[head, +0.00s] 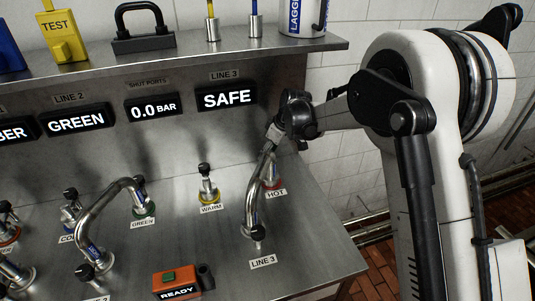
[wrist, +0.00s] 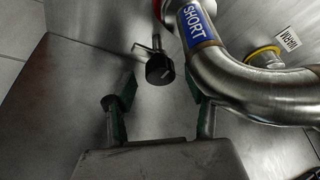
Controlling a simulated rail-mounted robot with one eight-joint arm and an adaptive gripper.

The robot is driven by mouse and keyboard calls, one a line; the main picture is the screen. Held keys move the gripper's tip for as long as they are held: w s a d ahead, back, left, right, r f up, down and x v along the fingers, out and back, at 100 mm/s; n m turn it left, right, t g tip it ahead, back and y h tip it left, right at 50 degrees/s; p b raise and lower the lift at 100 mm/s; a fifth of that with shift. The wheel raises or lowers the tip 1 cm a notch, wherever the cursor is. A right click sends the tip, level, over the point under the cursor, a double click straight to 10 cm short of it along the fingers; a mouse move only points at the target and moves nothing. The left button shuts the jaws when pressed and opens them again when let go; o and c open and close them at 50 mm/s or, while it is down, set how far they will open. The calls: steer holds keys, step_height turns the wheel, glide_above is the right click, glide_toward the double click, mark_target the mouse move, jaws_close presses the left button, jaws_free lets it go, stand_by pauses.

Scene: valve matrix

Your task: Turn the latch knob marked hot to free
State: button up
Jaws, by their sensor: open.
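The hot latch knob (wrist: 160,68) is a small black cap on a thin metal stem, near the red-ringed port (wrist: 160,8) in the wrist view. My gripper (wrist: 162,84) is open, with its green-padded fingers either side of the knob and gaps showing on both sides. I cannot tell whether the fingertips are level with it in depth. In the head view, the HOT label (head: 277,194) is below the red port (head: 272,183). My gripper (head: 275,135) is above it, and the knob cannot be made out there.
A bent steel pipe marked SHORT (wrist: 197,24) runs close to my right finger in the wrist view. It joins the LINE 3 port (head: 252,228) to the hot port. The yellow WARM port (head: 209,192) stands to the left. A display reads SAFE (head: 226,96).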

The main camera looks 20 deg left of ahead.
steer(key=v, duration=1)
steer(key=shift+d+r, duration=0.2)
steer(key=shift+r, duration=0.1)
